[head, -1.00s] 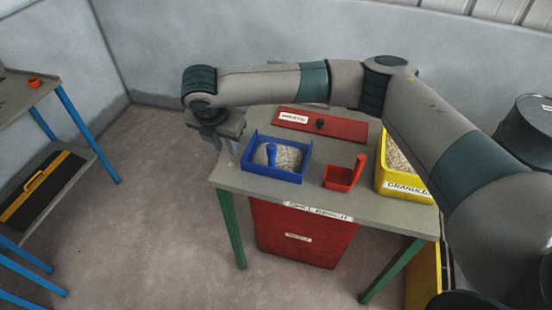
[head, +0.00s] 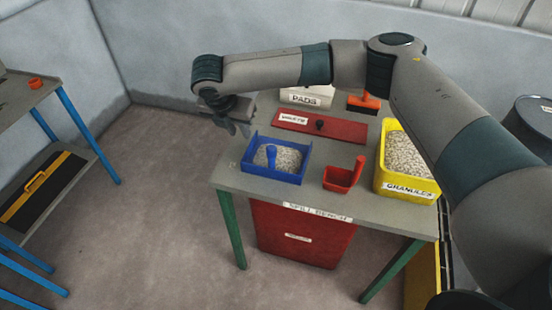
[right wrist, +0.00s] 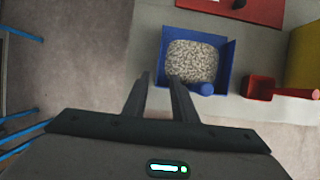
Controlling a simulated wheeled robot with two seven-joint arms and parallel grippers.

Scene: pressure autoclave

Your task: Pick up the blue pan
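The blue pan (head: 293,177) is an open-fronted tray of pale granules with an upright blue handle (head: 271,156). It rests on the left part of the grey bench. It also shows in the right wrist view (right wrist: 228,66), with granules inside and its handle at the near side. My right gripper (head: 238,130) is above the bench's left edge, up and left of the pan and apart from it. My left gripper is not in view.
A red scoop (head: 340,178) stands just right of the pan, then a yellow granules bin (head: 408,188). Behind are a red labelled lid (head: 340,131) with a black knob, a white pads box (head: 307,97) and an orange-and-black brush (head: 364,103). The floor left of the bench is clear.

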